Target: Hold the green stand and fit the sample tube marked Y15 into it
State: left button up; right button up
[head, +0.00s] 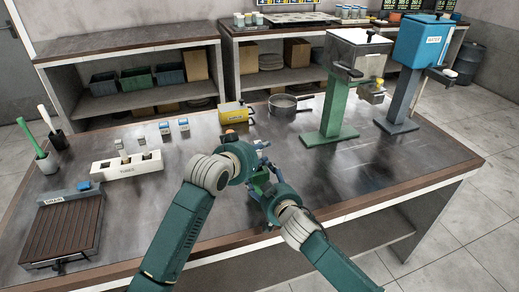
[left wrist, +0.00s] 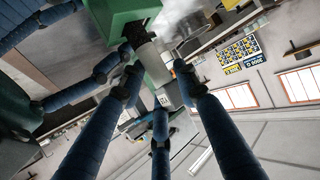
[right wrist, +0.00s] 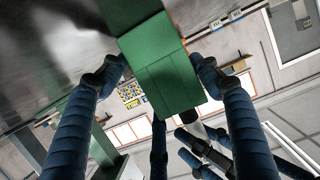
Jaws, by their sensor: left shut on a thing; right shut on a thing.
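The green stand is a blocky piece between the fingers of my right gripper (right wrist: 160,80), filling the middle of the right wrist view (right wrist: 165,60). It shows at the top of the left wrist view (left wrist: 122,18) and small in the head view (head: 261,180). A grey-white sample tube (left wrist: 150,62) lies between the fingers of my left gripper (left wrist: 155,75). Its label is only partly visible, so I cannot read the mark. A dark end (left wrist: 139,33) points at the green stand, close to it; I cannot tell whether it is inside. Both grippers are close together above the table.
A white rack (head: 128,168) stands on the table (head: 200,215) at left, behind a brown-slatted tray (head: 62,235). A yellow box (head: 235,113) and a pan (head: 283,108) stand behind my grippers. Green (head: 328,130) and blue (head: 398,122) machines stand right. The right front tabletop is clear.

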pick_arm(q)
jog(key=shift+f, duration=1.2)
jog(key=shift+a+f, duration=0.1)
jog(key=shift+f, duration=0.25)
jog(key=o, duration=1.4)
jog(key=shift+f, duration=0.1)
jog(key=shift+c, duration=0.2)
